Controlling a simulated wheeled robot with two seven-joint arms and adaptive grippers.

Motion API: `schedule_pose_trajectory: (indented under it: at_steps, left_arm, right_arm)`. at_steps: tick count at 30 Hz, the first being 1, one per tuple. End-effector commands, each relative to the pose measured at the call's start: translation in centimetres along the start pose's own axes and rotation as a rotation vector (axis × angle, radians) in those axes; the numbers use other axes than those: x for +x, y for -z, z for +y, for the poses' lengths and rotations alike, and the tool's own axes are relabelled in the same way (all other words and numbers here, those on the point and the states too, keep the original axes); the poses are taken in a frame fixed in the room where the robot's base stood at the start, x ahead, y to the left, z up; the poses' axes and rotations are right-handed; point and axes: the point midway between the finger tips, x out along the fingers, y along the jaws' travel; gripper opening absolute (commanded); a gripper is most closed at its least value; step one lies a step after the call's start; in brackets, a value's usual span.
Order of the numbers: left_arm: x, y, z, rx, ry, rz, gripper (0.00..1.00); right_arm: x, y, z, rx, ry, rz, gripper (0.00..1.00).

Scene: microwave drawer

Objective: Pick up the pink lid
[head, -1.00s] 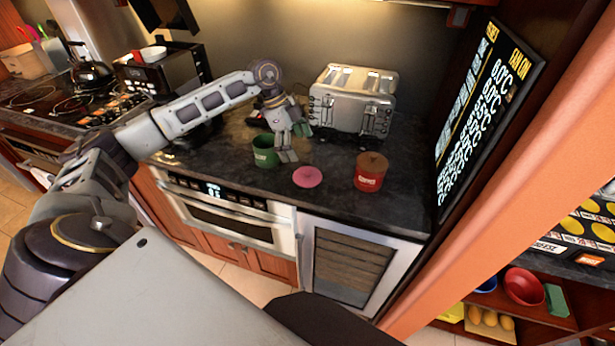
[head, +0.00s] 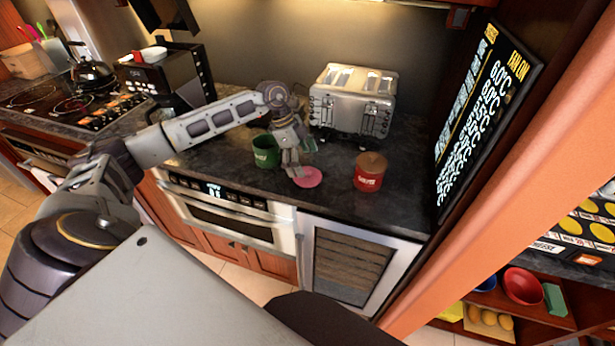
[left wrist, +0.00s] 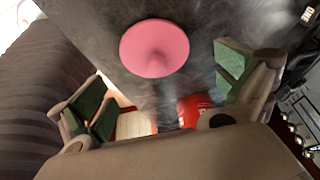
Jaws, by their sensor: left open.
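The pink lid (head: 309,178) lies on the dark countertop, near its front edge, between a green canister and a red canister. My left gripper (head: 296,171) is just behind and to the left of the lid in the head view, pointing down, with its tips overlapping the lid's left edge. In the left wrist view the round lid (left wrist: 155,48) shows whole, with a small knob at its middle. The fingers of my left gripper (left wrist: 165,92) are spread wide on either side, with nothing between them. My right gripper is not in view.
The green canister (head: 266,152) stands open just left of the gripper. The red canister (head: 370,172) stands to the right with a brown lid on. A silver toaster (head: 353,103) stands behind.

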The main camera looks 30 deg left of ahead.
Motion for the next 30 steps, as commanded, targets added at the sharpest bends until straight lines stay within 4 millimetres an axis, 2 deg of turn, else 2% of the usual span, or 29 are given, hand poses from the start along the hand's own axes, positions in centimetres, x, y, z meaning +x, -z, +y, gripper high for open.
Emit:
schedule_pose_trajectory:
  at_steps: [10,17,26,30]
  left_arm:
    - [3.5,0.0,0.4,0.000,-0.002,0.001,1.00]
    - [3.9,-0.1,0.4,0.000,0.000,0.000,1.00]
    - [3.9,-0.1,0.4,0.000,0.000,0.000,1.00]
    - [3.9,-0.1,0.4,0.000,0.000,0.000,0.85]
  right_arm:
    - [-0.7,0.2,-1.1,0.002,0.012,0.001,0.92]
    - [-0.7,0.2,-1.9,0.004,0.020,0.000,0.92]
    - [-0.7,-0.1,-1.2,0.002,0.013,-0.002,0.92]
    - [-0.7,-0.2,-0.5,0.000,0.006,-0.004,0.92]
